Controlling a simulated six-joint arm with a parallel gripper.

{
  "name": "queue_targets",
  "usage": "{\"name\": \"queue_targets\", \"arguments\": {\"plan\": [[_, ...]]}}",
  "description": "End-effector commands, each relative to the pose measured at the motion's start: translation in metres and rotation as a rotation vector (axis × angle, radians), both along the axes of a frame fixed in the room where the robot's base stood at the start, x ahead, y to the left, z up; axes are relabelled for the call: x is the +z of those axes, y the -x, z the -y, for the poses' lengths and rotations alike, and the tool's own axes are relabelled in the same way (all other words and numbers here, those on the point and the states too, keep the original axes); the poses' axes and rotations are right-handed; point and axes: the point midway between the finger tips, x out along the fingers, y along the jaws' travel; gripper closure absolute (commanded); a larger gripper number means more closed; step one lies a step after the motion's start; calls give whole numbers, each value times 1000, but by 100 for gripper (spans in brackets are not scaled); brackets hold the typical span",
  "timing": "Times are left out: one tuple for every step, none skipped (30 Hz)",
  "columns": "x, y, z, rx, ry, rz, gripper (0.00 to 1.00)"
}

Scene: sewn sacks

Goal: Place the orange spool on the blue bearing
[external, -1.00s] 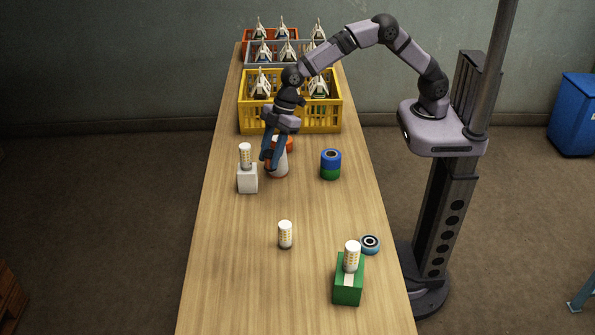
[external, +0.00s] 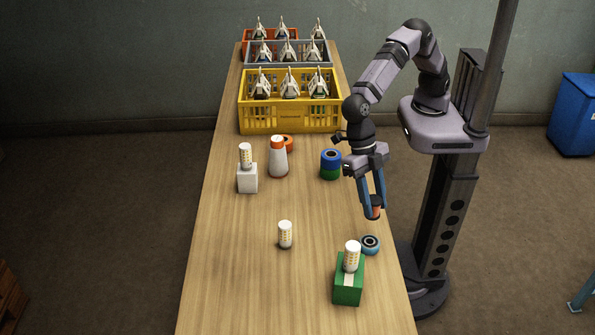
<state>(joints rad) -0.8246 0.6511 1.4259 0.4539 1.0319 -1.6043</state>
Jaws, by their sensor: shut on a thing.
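My gripper (external: 372,212) points down at the right side of the table, its blue fingers shut on the small orange spool (external: 376,211). The fingers hide part of the spool. The blue bearing (external: 370,245), a ring with a dark centre, lies flat on the table near the right edge. The gripper and spool are above and a little behind it in the picture, apart from it.
A green box (external: 348,284) with a white bulb on top stands just in front of the bearing. A blue roll on a green one (external: 331,164), a white cone with an orange top (external: 278,158) and a loose bulb (external: 285,234) stand leftward. Crates (external: 290,118) fill the back.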

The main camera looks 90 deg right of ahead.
Motion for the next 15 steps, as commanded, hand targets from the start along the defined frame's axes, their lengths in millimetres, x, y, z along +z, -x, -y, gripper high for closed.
{"name": "queue_targets", "arguments": {"plan": [[1,4,-2,17,0,0,88],[1,5,-2,22,0,1,88],[1,6,-3,27,0,0,88],[1,6,-3,29,0,0,88],[0,7,-3,30,0,0,88],[-1,7,-3,30,1,-1,88],[-2,7,-3,30,2,-1,88],[-4,7,-2,29,2,-1,88],[-8,7,-2,29,3,-3,88],[-12,7,-2,29,4,-4,88],[-16,7,-2,29,3,-3,88],[-22,7,-2,28,5,-3,88],[-27,7,-2,27,5,-3,88],[-32,7,-2,27,4,-4,88],[-38,7,-2,27,4,-4,88]]}}
